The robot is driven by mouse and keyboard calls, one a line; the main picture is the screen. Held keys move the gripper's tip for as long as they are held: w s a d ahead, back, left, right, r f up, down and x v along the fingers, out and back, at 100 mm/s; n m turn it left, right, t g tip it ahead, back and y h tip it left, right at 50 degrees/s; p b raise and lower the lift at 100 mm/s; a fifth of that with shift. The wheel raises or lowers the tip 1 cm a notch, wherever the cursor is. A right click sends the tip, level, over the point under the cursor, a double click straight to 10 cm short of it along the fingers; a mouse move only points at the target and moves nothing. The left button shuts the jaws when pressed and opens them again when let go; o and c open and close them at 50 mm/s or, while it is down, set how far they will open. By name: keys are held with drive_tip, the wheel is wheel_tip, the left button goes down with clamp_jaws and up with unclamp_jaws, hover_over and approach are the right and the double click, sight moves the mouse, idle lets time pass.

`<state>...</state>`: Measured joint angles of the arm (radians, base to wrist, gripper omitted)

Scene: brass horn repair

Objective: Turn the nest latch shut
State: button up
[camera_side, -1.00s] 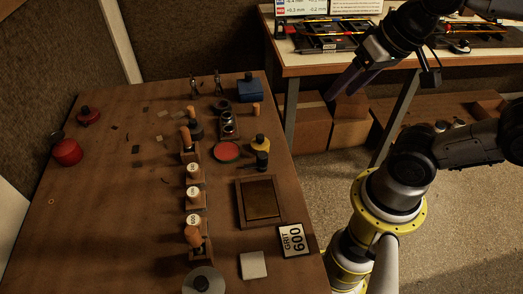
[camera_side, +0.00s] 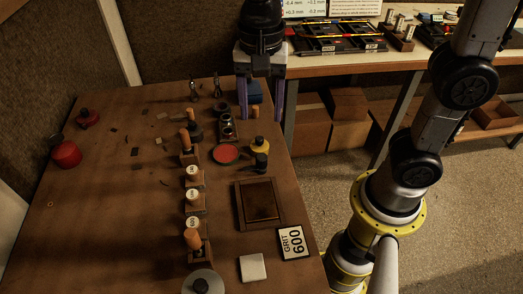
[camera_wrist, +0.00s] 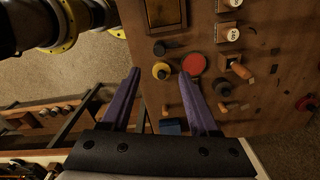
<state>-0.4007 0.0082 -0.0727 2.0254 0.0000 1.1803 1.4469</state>
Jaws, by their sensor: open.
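My gripper (camera_side: 261,117) is open and empty, its two purple fingers pointing down over the far right edge of the wooden bench (camera_side: 110,215). In the wrist view my gripper (camera_wrist: 160,73) also shows open, fingers spread. A dark block with metal rings (camera_side: 226,124), which may be the nest, stands just left of the fingers in the side view. In the wrist view the right finger seems to cover it. I cannot pick out the latch or tell its position.
A blue box (camera_side: 256,92) and a wooden peg (camera_side: 255,112) are near the fingers. A yellow bottle (camera_side: 260,144), black bottle (camera_side: 261,162) and red disc (camera_side: 226,153) stand nearer.

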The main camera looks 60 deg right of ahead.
sight(261, 156)
wheel_tip(261, 156, down, 12)
drive_tip(key=shift+f, duration=0.15)
idle(0.4)
clamp_jaws()
